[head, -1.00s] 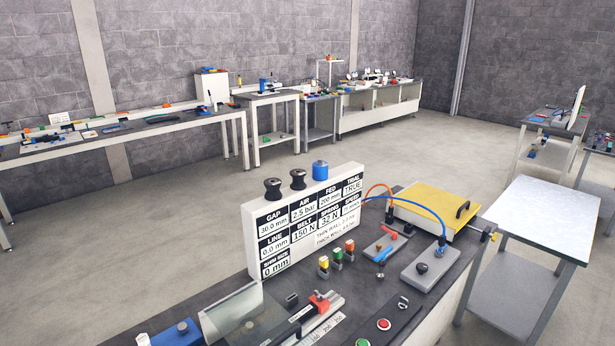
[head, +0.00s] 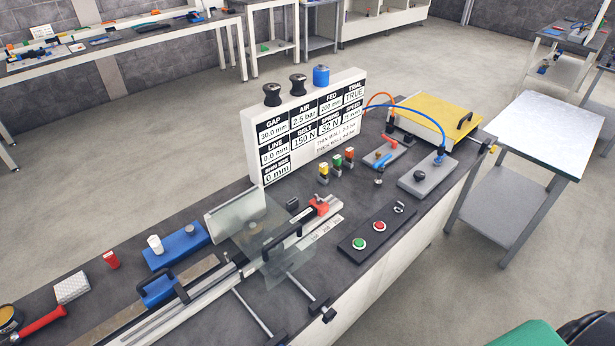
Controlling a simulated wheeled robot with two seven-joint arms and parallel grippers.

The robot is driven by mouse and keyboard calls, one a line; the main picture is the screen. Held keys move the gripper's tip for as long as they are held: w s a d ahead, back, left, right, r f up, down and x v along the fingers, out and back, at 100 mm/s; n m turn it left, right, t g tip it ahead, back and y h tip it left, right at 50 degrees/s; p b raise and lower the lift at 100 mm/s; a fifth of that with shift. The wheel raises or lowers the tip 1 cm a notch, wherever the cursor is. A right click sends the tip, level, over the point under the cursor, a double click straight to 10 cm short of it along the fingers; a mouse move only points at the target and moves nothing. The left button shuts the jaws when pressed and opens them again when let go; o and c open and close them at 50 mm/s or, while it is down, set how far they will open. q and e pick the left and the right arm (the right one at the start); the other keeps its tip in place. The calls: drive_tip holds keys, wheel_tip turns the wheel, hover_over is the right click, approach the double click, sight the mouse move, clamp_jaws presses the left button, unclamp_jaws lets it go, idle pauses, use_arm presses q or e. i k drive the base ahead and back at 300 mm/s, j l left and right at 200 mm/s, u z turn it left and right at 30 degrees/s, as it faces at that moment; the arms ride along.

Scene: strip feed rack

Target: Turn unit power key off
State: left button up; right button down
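The unit power key looks to be the small metallic key switch (head: 399,208) at the far right end of the black control panel (head: 352,246) near the bench's front edge. Its exact turn position is too small to tell. A red button (head: 379,226) and a green button (head: 359,243) sit on the same panel, to the left of the key. Neither of my grippers is in view, and nothing touches the key or the panel.
The white display board (head: 312,126) stands behind the panel. A grey block with a black knob (head: 419,175) and a blue hose lies to the right of the key. A clear guard (head: 287,262) stands left of the panel. A green and black shape shows at bottom right.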

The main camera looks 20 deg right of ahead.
sight(398, 206)
drive_tip(key=z, duration=1.3)
